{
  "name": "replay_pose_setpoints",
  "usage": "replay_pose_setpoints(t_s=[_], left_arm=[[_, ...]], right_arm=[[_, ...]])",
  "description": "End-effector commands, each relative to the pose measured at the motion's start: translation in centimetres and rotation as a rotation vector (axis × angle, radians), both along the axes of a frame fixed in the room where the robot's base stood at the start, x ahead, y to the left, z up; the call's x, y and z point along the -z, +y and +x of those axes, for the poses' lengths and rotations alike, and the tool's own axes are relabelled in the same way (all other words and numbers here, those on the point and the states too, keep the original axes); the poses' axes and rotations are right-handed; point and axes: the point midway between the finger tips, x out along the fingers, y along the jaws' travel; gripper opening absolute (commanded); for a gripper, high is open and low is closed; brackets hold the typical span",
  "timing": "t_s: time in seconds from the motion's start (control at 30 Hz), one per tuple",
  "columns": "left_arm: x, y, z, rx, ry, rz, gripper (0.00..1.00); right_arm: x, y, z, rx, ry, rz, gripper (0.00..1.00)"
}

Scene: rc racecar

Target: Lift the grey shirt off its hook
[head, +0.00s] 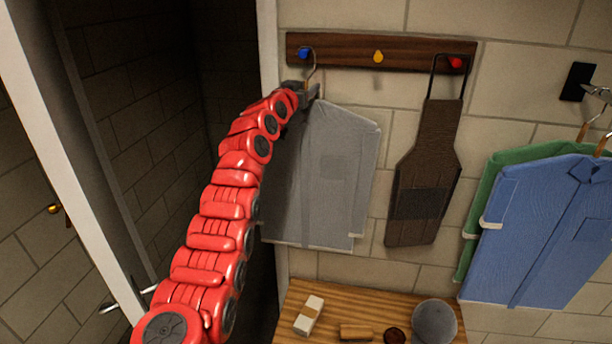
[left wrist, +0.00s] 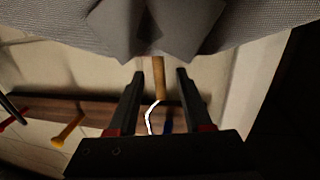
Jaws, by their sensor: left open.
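The grey shirt (head: 325,165) hangs from the blue hook (head: 303,53) at the left end of a dark wooden rack. Its metal hanger hook (head: 311,72) rises to the blue hook. My left gripper (head: 308,92) is at the shirt's collar, just below the rack. In the left wrist view, the open left gripper (left wrist: 160,76) has its fingers on either side of the hanger's wooden neck (left wrist: 158,68), with gaps showing. The grey shirt (left wrist: 200,22) fills the top there, and the bright wire hook (left wrist: 150,117) runs toward the rack. My right gripper is not in view.
The rack (head: 340,51) also has a yellow hook (head: 378,57) and a red hook (head: 456,62) with a brown paddle-shaped item (head: 424,175). Blue (head: 545,230) and green shirts hang at right. A wooden table (head: 375,310) with small items stands below. A doorway opens at left.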

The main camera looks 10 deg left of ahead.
Motion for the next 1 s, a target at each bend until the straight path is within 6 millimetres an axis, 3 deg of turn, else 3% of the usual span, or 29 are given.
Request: replay_pose_setpoints(t_s=[0.3, 0.6, 1.0], left_arm=[[0.19, -0.02, 0.21, -0.001, 0.001, -0.001, 0.5], [0.17, -0.02, 0.2, -0.001, 0.001, -0.001, 0.0], [0.16, -0.02, 0.2, -0.001, 0.001, -0.001, 0.0]], right_arm=[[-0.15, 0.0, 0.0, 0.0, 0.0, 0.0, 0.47], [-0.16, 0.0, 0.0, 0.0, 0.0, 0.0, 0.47], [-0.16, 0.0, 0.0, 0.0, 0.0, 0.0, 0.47]])
